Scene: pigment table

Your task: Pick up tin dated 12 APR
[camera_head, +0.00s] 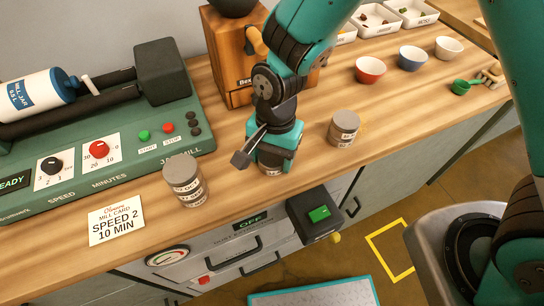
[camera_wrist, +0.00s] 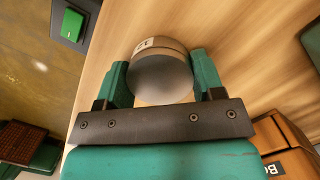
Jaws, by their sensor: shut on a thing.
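My gripper (camera_head: 272,150) is shut on a grey lidded tin (camera_head: 271,171), which is mostly hidden behind the gripper in the head view. In the wrist view this held tin (camera_wrist: 160,78) sits between the two green fingers, one on each side. A bit of its pale label shows, but I cannot read the date. I cannot tell whether it touches the counter. A second grey tin (camera_head: 186,186) stands upright to the left, and a third tin (camera_head: 344,128) stands upright to the right. Their label dates are too small to read.
A green jar mill (camera_head: 100,160) stands at left, with a mill card (camera_head: 116,219) in front. A wooden box grinder (camera_head: 228,65) stands behind my gripper. Red (camera_head: 370,70), blue (camera_head: 413,58) and white (camera_head: 449,48) bowls and a green scoop (camera_head: 460,87) are at right.

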